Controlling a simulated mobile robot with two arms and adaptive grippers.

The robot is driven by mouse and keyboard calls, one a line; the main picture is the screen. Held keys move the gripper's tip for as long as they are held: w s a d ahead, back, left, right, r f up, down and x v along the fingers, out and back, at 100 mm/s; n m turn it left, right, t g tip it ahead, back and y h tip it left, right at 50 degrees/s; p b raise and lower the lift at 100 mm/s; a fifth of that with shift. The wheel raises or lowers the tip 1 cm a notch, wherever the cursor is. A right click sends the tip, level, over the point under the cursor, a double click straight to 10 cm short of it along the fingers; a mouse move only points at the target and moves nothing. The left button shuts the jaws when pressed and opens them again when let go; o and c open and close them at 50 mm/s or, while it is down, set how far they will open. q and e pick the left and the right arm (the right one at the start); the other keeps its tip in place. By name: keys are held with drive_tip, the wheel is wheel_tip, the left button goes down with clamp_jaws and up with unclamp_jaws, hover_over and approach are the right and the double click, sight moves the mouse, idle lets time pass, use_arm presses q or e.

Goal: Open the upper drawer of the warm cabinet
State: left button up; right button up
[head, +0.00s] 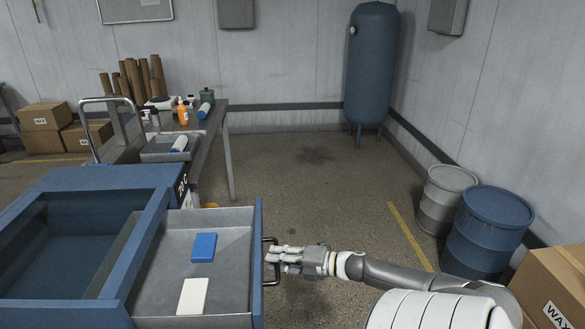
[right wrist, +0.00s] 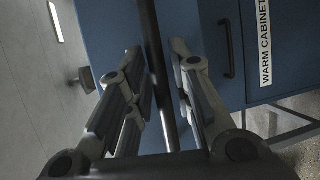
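The blue warm cabinet (head: 95,178) is at the lower left of the head view. Its upper drawer (head: 175,235) is pulled out to the right and open from above. A blue block (head: 204,247) and a white block (head: 193,296) lie in it. My right gripper (head: 270,256) is at the dark handle (head: 269,241) on the drawer's front. The WARM CABINET label (right wrist: 265,42) shows there too. My left gripper is not in view.
Another dark handle (right wrist: 229,50) is on the cabinet face. A table (head: 218,118) with bottles and a grey tray (head: 155,150) stands behind the cabinet. Drums (head: 487,228) and a box (head: 553,287) stand at the right. The floor (head: 320,190) between is clear.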

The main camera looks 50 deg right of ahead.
drive_tip(key=v, duration=1.1)
drive_tip(key=shift+s, duration=0.35)
drive_tip(key=shift+d, duration=0.1)
